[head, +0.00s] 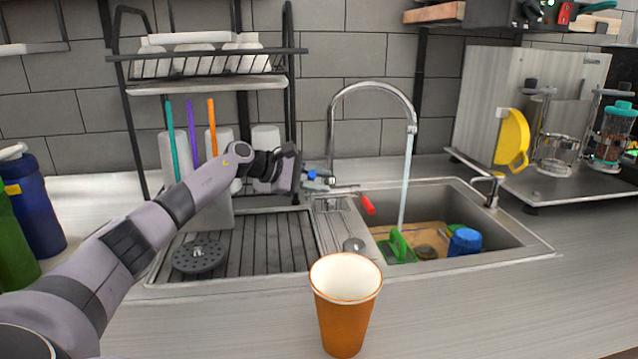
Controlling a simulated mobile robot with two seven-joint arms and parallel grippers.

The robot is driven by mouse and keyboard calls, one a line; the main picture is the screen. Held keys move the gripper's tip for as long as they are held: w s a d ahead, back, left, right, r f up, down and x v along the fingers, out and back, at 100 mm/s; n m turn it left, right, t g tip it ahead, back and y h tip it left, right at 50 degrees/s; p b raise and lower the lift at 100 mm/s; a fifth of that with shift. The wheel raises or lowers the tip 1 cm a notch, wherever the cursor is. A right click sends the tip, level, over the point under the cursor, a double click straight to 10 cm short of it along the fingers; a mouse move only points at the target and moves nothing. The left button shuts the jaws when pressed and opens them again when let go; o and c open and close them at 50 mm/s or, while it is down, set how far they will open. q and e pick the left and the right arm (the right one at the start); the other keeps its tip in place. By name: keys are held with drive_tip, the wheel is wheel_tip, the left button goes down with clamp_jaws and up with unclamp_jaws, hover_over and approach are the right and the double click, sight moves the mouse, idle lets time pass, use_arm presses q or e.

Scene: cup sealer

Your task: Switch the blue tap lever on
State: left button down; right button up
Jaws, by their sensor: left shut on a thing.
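The tap (372,86) is a tall chrome arch behind the sink, and a stream of water (405,185) runs from its spout into the basin. The blue tap lever (312,175) is at the foot of the tap on its left side, small and partly covered. My left gripper (309,176) reaches in from the left and is shut on the blue tap lever. The exact contact is too small to see clearly. My right gripper is not in view.
An orange cup (344,310) stands on the front counter. The sink (500,243) holds a green brush (400,246) and a blue cup (464,242). A dish rack (128,130) with cups stands behind my left arm. A red handle (368,204) is near the tap.

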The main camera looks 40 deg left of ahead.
use_arm(q)
drive_tip(key=shift+w+a+r, duration=0.1)
drive_tip(key=shift+a+r, duration=0.05)
drive_tip(key=shift+r, duration=0.1)
idle(0.3)
drive_tip(key=c, duration=1)
unclamp_jaws()
drive_tip(key=shift+f, duration=0.1)
drive_tip(key=b+v, duration=0.2)
drive_tip(key=v, duration=0.5)
drive_tip(key=shift+a, duration=0.15)
